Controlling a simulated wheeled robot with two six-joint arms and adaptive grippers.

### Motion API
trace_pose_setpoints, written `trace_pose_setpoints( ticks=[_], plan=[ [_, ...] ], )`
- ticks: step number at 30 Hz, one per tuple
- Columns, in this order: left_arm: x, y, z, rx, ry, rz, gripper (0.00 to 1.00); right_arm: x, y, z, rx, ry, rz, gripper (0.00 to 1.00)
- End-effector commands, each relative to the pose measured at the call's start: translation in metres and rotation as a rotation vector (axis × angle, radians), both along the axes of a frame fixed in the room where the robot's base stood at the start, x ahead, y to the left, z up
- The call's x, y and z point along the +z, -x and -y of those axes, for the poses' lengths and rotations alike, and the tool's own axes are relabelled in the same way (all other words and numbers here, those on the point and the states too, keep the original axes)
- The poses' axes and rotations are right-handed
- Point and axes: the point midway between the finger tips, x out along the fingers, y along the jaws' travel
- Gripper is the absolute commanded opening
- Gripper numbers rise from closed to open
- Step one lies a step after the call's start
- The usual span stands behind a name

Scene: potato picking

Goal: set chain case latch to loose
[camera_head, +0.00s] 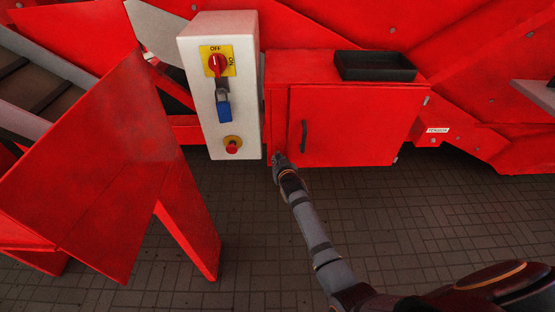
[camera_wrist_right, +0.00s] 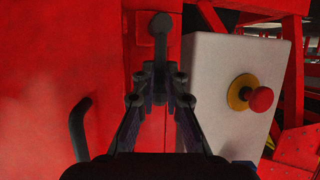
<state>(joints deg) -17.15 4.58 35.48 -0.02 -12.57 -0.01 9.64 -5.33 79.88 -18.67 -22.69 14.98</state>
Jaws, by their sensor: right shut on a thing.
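The chain case (camera_head: 350,140) is a red cabinet with a closed front door and a dark bar handle (camera_head: 304,136). My right gripper (camera_head: 279,161) is at the lower left corner of the cabinet, left of the door. In the right wrist view, the dark grey latch (camera_wrist_right: 160,28) has a rounded end and a narrow bar that runs down between my fingertips. My right gripper (camera_wrist_right: 160,75) is shut on this bar, and the fingers hide its lower part. In the head view the latch is mostly hidden by the gripper. My left gripper is not in view.
A white control box (camera_head: 222,130) with a red switch, a blue padlock and a red stop button (camera_wrist_right: 261,99) stands close beside the latch. A black tray (camera_head: 375,66) sits on the cabinet. A red slanted panel (camera_head: 90,150) stands at left. The paved floor ahead is clear.

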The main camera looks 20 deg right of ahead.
Motion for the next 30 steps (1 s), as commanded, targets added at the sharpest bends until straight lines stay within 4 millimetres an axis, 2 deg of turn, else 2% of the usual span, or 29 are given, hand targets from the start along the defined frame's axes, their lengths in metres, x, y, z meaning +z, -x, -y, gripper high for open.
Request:
trace_pose_setpoints(
  ticks=[13,14,18,26,30],
  plan=[
    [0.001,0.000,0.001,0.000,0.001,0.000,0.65,0.005,-0.002,0.000,0.000,0.009,0.007,0.00],
    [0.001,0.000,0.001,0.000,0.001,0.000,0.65,0.005,-0.002,0.000,0.000,0.009,0.007,0.14],
    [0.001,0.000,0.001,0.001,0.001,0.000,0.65,0.004,-0.001,0.000,0.000,0.008,0.005,0.33],
    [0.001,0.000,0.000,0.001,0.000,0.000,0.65,0.002,-0.001,0.000,0.000,0.008,0.001,0.35],
    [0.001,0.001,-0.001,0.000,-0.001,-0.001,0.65,0.004,0.008,-0.001,0.000,0.007,-0.001,0.35]
  ],
)
